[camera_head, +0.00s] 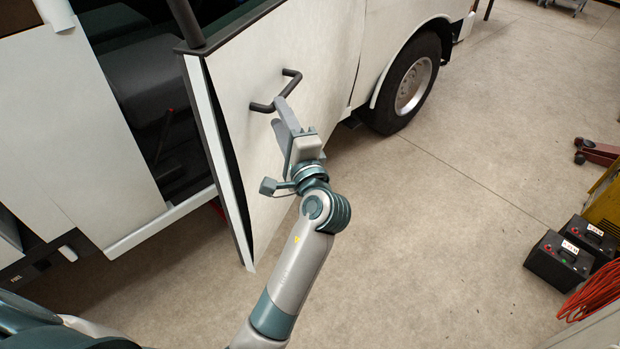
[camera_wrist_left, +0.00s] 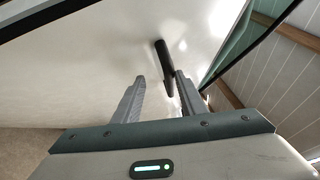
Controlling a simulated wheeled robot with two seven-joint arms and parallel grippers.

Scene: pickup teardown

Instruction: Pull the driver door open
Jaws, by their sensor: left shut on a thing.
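The white driver door (camera_head: 285,55) stands partly open, its near edge swung away from the cab. A dark bar handle (camera_head: 290,88) is fixed to its outer face. My left gripper (camera_head: 281,104) is at the handle, its fingers shut on the bar. In the left wrist view the dark handle (camera_wrist_left: 165,68) runs down between the two grey fingers (camera_wrist_left: 160,95), with the pale door panel (camera_wrist_left: 95,65) behind. Part of the handle is hidden by the fingers. My right gripper is in neither view.
The cab opening shows a dark seat (camera_head: 150,75) and a pale sill (camera_head: 160,222). A wheel (camera_head: 408,85) stands beyond the door. Two black battery-like boxes (camera_head: 560,260) and an orange cable coil (camera_head: 592,294) are at right. The floor (camera_head: 440,220) between is clear.

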